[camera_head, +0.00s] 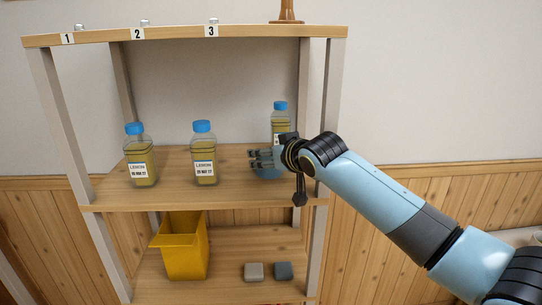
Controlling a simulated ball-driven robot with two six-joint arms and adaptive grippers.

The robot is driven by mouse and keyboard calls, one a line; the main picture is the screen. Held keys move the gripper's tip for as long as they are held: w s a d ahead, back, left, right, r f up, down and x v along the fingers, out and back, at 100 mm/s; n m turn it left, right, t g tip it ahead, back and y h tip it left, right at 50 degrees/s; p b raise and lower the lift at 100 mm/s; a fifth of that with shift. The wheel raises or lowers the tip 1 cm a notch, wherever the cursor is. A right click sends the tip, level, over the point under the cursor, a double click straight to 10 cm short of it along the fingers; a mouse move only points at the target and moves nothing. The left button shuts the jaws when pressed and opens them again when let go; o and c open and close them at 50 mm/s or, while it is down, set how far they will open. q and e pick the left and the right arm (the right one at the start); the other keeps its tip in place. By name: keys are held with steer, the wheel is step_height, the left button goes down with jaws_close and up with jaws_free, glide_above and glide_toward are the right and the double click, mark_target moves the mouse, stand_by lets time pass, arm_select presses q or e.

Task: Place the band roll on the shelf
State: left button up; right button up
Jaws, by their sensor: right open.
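My right gripper (255,158) reaches in from the right over the middle shelf (235,190), with its fingers pointing left and apart. A low blue rounded thing (268,174), which looks like the band roll, sits on the shelf just below and behind the fingers. The gripper partly hides it, so I cannot tell whether they touch. My left gripper is not in view.
Two lemon bottles with blue caps (140,157) (204,154) stand on the middle shelf. A third bottle (280,112) stands behind my gripper, partly hidden. The lower shelf holds a yellow bin (184,247), a light block (254,271) and a dark block (284,270).

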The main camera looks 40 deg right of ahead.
steer(key=b+v, duration=0.1)
steer(key=v, duration=0.6)
steer(key=shift+s, duration=0.25)
steer(key=shift+r, duration=0.1)
